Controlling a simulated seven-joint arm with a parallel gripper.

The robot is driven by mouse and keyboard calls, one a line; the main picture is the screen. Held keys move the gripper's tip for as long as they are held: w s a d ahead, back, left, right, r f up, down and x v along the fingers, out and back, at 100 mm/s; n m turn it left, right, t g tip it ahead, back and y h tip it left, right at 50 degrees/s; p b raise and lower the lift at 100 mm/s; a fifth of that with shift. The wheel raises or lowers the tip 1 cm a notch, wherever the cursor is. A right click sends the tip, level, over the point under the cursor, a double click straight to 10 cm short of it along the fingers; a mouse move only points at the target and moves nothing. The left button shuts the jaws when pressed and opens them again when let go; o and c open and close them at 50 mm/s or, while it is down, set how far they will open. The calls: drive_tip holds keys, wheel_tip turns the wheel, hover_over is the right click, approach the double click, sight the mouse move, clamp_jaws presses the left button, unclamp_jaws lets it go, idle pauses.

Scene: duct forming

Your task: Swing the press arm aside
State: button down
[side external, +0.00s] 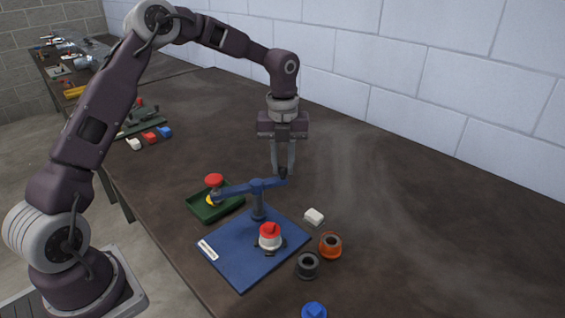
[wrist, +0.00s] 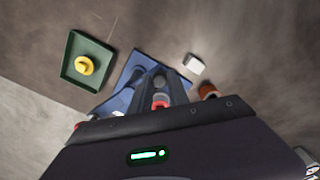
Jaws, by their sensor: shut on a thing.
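The press arm (side external: 237,189) is a blue bar on an upright post (side external: 258,208) standing on a blue base plate (side external: 236,262). Its red-topped end (side external: 214,181) reaches left over the green tray, clear of the plate's middle. A dark grip (side external: 283,172) is at its right end. My gripper (side external: 283,170) points down and is shut on that grip; in the wrist view the fingers (wrist: 160,88) cover much of the arm. A white part with a red top (side external: 270,237) sits in a holder on the plate, with nothing above it.
The green tray (wrist: 68,72) holds a yellow piece (wrist: 84,65). A white block (side external: 314,216), an orange ring (side external: 330,245), a dark ring (side external: 307,265) and a blue piece (side external: 314,310) lie right of the plate. The table behind and right is clear.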

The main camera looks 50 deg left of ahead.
drive_tip(key=shift+d, duration=0.1)
drive_tip(key=c, duration=1.3)
unclamp_jaws()
drive_tip(key=shift+o, duration=0.2)
drive_tip(key=shift+r, duration=0.1)
wheel_tip(320, 180, up, 7)
drive_tip(key=shift+f, duration=0.1)
